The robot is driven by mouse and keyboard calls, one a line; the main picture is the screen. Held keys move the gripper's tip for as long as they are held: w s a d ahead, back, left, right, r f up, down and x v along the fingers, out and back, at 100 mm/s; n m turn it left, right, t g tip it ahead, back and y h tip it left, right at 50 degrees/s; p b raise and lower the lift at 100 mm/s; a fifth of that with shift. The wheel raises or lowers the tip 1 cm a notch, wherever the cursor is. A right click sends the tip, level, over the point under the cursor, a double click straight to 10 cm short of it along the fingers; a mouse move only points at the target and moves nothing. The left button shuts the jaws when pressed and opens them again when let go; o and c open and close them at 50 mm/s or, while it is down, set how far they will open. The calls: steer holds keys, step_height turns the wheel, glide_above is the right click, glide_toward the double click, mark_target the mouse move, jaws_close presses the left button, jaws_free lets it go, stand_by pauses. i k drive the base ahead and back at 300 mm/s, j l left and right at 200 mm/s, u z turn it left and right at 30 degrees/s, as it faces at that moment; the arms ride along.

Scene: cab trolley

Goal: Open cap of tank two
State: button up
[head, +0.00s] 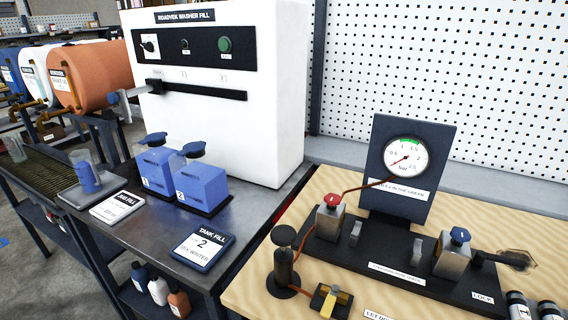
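Two translucent blue tanks stand side by side on a dark tray on the grey bench in the head view. Tank two (203,187), the nearer right one, has a white label that seems to read 2. Its dark blue cap (193,150) sits at the top of the tank, looking slightly tilted; I cannot tell whether it is fully seated. The other tank (156,168) has a similar dark blue cap (153,139). My gripper is not in view.
A white washer fill cabinet (210,90) stands behind the tanks. A tank fill card (203,250) showing 2 lies in front, with another card (118,207) and a cup (84,172) at left. A wooden board (245,297) with a gauge panel (412,135) is at right.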

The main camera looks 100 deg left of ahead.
mark_target(196, 147)
steer(key=u, duration=3.25)
